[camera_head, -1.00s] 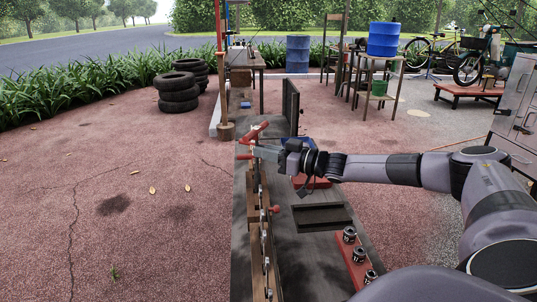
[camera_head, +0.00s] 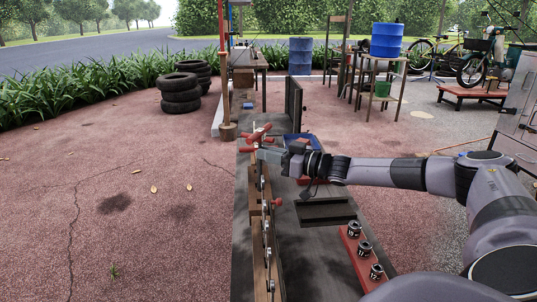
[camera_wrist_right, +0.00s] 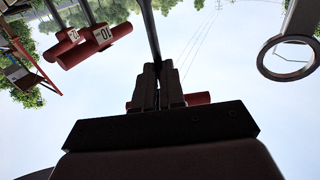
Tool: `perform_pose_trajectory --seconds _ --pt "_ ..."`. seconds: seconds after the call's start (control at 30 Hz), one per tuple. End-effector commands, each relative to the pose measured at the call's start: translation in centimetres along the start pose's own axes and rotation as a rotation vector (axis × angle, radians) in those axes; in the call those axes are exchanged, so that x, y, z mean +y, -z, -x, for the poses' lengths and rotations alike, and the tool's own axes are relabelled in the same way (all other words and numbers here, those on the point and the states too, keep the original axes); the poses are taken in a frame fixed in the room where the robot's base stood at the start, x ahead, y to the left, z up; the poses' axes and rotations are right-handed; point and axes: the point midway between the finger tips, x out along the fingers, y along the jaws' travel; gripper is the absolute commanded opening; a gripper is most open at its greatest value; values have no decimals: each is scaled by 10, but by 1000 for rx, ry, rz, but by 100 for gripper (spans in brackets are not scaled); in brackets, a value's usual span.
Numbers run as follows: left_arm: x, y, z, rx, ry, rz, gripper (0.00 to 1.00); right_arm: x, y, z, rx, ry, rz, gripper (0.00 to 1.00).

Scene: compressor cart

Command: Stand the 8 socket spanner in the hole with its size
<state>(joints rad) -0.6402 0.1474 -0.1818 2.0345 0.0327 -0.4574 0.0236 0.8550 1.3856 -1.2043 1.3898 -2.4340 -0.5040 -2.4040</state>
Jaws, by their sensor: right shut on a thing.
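My right gripper (camera_head: 262,152) reaches in from the right over the left side of the bench, near its far end. In the wrist view its fingers (camera_wrist_right: 158,90) are shut on a dark rod (camera_wrist_right: 149,30), with a bit of red handle (camera_wrist_right: 198,98) showing behind them. It looks like a socket spanner; its size number is hidden. Two more red-handled spanners stand close by in the wrist view, one marked 10 (camera_wrist_right: 95,45), the other's mark (camera_wrist_right: 68,36) unclear. Red handles (camera_head: 260,132) show by the gripper in the head view. I cannot make out the holes. My left gripper is not in view.
A wooden rail (camera_head: 257,225) with several metal spanners runs along the bench (camera_head: 310,265). A dark tray (camera_head: 326,211), a red block with black sockets (camera_head: 352,247) and a blue tray (camera_head: 300,140) are on the bench. A ring-shaped end (camera_wrist_right: 289,57) is at right in the wrist view.

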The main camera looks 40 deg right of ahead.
Motion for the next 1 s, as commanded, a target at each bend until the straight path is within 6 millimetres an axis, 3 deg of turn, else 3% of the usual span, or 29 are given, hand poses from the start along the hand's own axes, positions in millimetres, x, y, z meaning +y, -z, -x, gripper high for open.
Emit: perform_pose_trajectory --seconds 0.1,0.3,1.0 --pt "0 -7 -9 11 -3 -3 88 0 -16 0 1 0 0 0" --pt "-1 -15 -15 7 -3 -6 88 0 -26 0 1 0 0 0" --pt "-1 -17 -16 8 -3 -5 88 0 -26 0 2 1 1 0"
